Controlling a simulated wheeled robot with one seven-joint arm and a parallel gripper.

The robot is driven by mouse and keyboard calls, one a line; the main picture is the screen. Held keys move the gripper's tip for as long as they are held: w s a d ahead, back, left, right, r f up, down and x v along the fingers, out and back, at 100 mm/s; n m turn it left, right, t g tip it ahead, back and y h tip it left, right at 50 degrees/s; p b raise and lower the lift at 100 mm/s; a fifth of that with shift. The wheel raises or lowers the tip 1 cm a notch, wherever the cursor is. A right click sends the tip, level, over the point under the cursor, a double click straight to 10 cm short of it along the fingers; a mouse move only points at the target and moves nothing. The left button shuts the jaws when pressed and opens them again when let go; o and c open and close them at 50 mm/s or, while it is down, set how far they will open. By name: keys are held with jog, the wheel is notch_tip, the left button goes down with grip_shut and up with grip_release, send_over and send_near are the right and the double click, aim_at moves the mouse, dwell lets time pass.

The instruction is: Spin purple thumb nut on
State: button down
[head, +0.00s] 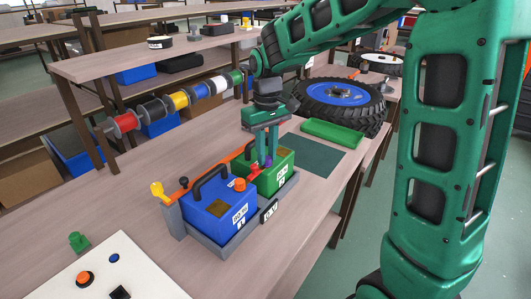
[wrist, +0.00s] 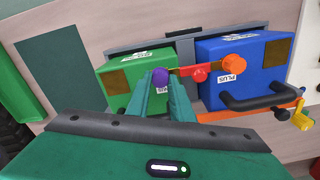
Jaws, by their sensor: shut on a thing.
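My gripper (wrist: 163,88) points down over the green battery (wrist: 115,92), its green fingers shut on the purple thumb nut (wrist: 160,75). The post under the nut is hidden, so I cannot tell if the thread is engaged.
A yellow knob (head: 158,191) stands at the bar's left end.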

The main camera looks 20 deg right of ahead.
jog(key=m, duration=0.6)
jog(key=shift+w+d, duration=0.15)
jog(key=m, duration=0.3)
jog(key=shift+m, duration=0.3)
jog(key=c, duration=2)
grip_release()
jog(key=shift+m, duration=0.9)
jog(key=o, duration=0.5)
notch_tip(320, 180, up, 11)
jog(key=s+d+f, duration=0.3)
jog(key=s+d, duration=0.9)
jog(key=s, duration=0.2)
jog(key=s+d+f, duration=0.1)
jog(key=s+f, duration=0.1)
jog(key=s, duration=0.3)
jog(key=s+d+f+n, duration=0.1)
jog(key=s+d+f, duration=0.1)
jog(key=s, duration=0.3)
jog(key=s+d+f+n, duration=0.1)
jog(key=s+d+f, duration=0.1)
jog(key=s, duration=0.4)
jog(key=shift+d+f, duration=0.15)
jog(key=shift+f, duration=0.65)
